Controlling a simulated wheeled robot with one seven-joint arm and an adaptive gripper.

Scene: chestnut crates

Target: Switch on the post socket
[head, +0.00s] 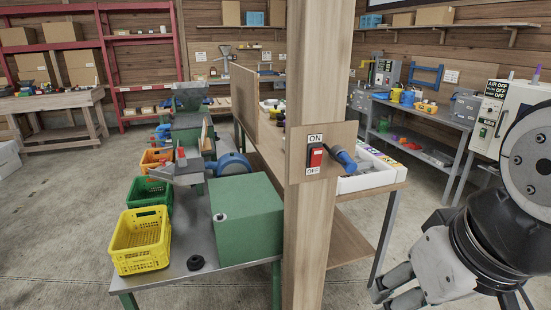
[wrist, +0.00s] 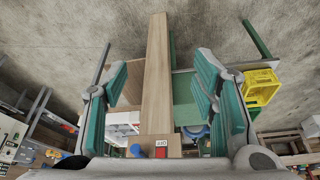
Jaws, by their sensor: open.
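A wooden post (head: 318,70) stands in the middle of the head view. A plywood plate on it carries the post socket's red switch (head: 315,157), with an ON label above and an OFF label below. I cannot tell which way the switch is tipped. A blue plug (head: 344,158) sticks out just right of it. My gripper (head: 384,291) is low at the right, apart from the post. In the wrist view my gripper (wrist: 160,72) is open and empty; the red switch (wrist: 160,153) is at the bottom edge, partly cut off by my gripper's body.
A green box (head: 247,222) stands on a metal bench left of the post, with a yellow crate (head: 141,242) beside it. A white tray (head: 372,180) sits on the table behind the post. A white control cabinet (head: 505,115) is at the right. The floor between is clear.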

